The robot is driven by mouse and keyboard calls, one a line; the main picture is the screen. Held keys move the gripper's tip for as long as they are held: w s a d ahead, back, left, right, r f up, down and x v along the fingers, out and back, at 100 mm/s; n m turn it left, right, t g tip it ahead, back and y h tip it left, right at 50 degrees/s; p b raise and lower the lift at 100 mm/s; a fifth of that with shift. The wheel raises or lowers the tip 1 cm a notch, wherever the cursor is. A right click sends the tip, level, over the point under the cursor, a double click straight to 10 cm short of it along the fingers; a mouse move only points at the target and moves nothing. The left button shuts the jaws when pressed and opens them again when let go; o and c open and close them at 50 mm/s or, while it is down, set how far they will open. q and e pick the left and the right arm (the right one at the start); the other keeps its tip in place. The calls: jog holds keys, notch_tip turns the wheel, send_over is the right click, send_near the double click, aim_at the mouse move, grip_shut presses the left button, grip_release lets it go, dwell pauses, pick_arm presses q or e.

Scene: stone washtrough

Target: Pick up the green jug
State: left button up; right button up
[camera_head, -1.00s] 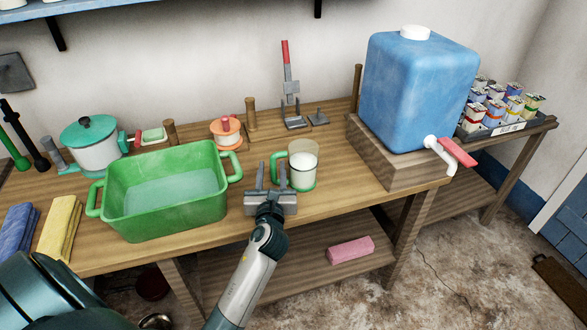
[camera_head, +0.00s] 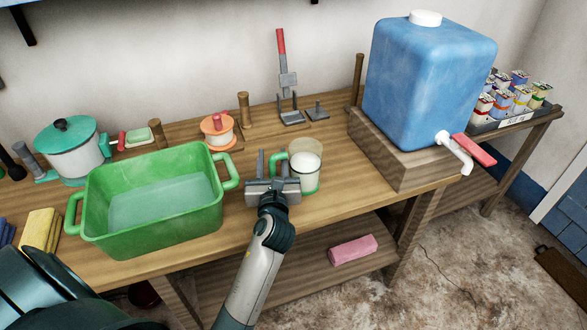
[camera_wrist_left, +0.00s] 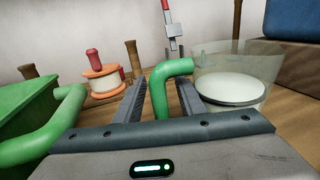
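The green jug (camera_head: 306,172) is a clear cup with a green handle and green base rim, with something white inside. It stands upright on the wooden bench. It also shows at the right in the wrist view (camera_wrist_left: 232,88). My left gripper (camera_head: 273,164) is at the jug's left side, where its handle is. In the wrist view the gripper (camera_wrist_left: 158,92) is open, with one finger on each side of the green handle (camera_wrist_left: 160,92). Gaps show between fingers and handle. My right gripper is not in view.
A green basin (camera_head: 150,234) of water stands left of the gripper, its handle close by. A blue water tank (camera_head: 425,85) with a tap sits on a wooden block (camera_head: 400,165) to the right. A spool (camera_head: 218,131) and a red-handled tool (camera_head: 288,80) stand behind.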

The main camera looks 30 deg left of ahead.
pick_arm(q)
grip_shut()
jog(key=shift+r, duration=0.2)
dwell(0.3)
